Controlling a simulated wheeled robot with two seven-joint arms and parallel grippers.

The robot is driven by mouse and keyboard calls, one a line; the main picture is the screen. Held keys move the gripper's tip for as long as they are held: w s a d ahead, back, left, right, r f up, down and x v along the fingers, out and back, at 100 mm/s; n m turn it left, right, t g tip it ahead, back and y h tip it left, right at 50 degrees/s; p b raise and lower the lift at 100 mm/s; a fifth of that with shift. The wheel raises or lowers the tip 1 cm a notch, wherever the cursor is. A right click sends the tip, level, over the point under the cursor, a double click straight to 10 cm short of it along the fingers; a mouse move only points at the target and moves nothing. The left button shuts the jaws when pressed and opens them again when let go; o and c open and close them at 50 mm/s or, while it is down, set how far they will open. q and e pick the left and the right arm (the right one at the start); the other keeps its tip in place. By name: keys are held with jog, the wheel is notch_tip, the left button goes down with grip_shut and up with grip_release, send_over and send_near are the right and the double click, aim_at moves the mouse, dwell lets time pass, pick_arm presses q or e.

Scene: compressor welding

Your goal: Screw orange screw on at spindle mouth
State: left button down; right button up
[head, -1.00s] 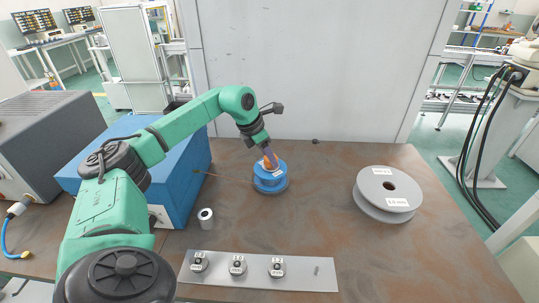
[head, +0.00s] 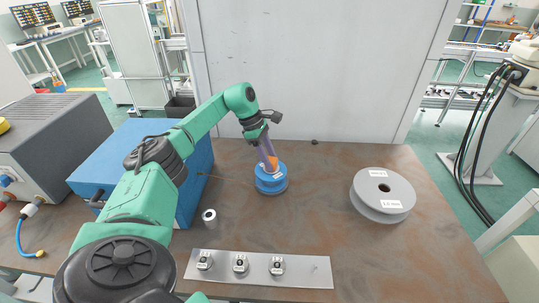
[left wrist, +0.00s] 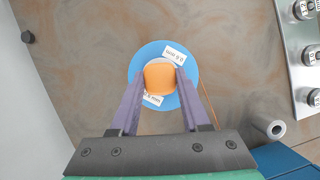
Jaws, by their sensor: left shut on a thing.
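The orange screw (left wrist: 159,78) sits between the purple fingertips of my left gripper (left wrist: 159,84), which is shut on it. It lies over the middle of the blue spool (left wrist: 141,65), which has white labels. In the head view my left gripper (head: 266,156) points down onto the blue spool (head: 271,187) at the table's middle, and the orange screw (head: 273,162) shows at the fingertips. The spindle mouth under the screw is hidden. My right gripper is not in view.
A large grey spool (head: 383,203) lies at the right. A white roll (head: 209,217) stands left of the blue spool. A metal plate (head: 310,270) with several small fittings lies at the front. A blue box (head: 110,170) stands at the left. The table between the spools is clear.

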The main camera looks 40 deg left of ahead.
pick_arm(q)
jog(key=shift+m+g, duration=0.5)
jog(key=shift+m, duration=0.7)
jog(key=shift+c, duration=1.5)
grip_release()
